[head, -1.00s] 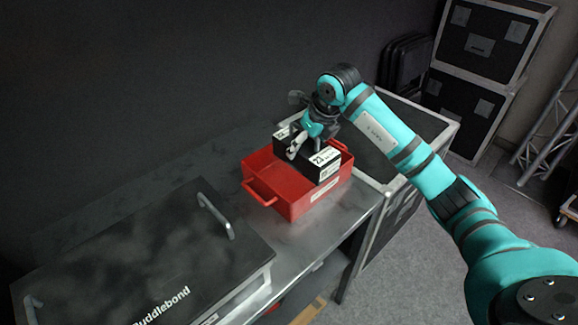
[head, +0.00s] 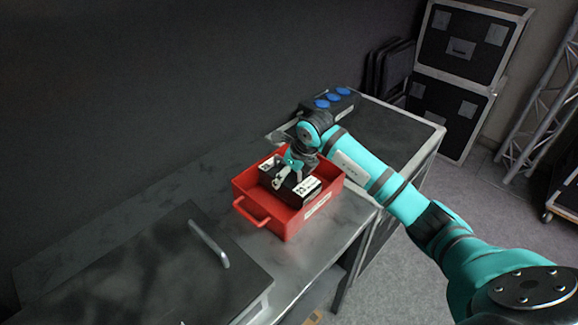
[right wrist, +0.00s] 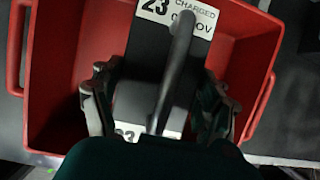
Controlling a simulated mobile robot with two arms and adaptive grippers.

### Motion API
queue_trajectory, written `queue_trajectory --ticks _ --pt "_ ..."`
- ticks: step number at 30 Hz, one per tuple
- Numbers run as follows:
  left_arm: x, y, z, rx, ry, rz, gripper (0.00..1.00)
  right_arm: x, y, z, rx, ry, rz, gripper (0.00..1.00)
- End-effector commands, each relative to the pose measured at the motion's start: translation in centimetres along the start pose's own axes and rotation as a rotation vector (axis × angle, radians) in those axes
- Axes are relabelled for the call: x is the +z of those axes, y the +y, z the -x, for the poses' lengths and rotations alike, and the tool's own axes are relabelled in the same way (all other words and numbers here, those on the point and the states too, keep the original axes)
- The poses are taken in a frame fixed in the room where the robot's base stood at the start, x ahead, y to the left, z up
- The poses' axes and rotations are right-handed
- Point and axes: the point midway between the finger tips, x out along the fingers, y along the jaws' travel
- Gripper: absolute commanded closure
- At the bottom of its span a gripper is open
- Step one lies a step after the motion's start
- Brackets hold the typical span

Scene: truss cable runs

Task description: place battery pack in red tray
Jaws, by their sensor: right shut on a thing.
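The battery pack (head: 297,190) is a black block with white labels. In the head view it sits low inside the red tray (head: 284,222), its top near rim height. Whether it touches the tray floor cannot be told. My right gripper (head: 281,178) is shut on the pack from above. In the right wrist view the fingers (right wrist: 160,105) lie on either side of the pack's dark handle (right wrist: 174,70), and labels reading "23" and "CHARGED" (right wrist: 177,15) show. The red tray's walls (right wrist: 262,45) surround the pack there. My left gripper is not in view.
The tray stands on a grey metal bench (head: 335,232). A dark lidded case with a handle (head: 209,243) is at left front. A black box with blue round sockets (head: 335,101) stands behind my right arm on a black case (head: 395,130). A dark wall backs the bench.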

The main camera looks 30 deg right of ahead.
Motion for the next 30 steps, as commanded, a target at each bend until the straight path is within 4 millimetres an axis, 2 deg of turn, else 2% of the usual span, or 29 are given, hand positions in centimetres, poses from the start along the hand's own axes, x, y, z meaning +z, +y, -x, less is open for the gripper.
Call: queue_trajectory --ticks 3,10,11,15,16,25,30 --pt "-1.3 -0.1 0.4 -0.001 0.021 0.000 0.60 -0.3 0.0 -1.0 0.000 -0.006 -0.001 0.82" --pt "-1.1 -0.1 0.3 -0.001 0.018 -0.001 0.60 -0.4 0.0 -1.3 -0.001 -0.007 0.000 0.82" --pt "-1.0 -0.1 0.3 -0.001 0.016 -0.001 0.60 -0.7 0.1 -1.6 0.000 0.002 0.000 0.21" --pt "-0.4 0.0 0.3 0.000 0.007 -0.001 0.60 -0.7 0.1 -1.6 0.000 0.001 0.000 0.02" --pt "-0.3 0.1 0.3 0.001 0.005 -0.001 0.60 -0.7 0.1 -1.6 0.000 0.001 0.000 0.00" --pt "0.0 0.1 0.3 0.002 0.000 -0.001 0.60 -0.6 0.0 -1.4 -0.001 0.000 0.000 0.00" --pt "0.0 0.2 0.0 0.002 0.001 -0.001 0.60 -0.6 -0.1 0.6 -0.003 -0.004 0.002 0.00"
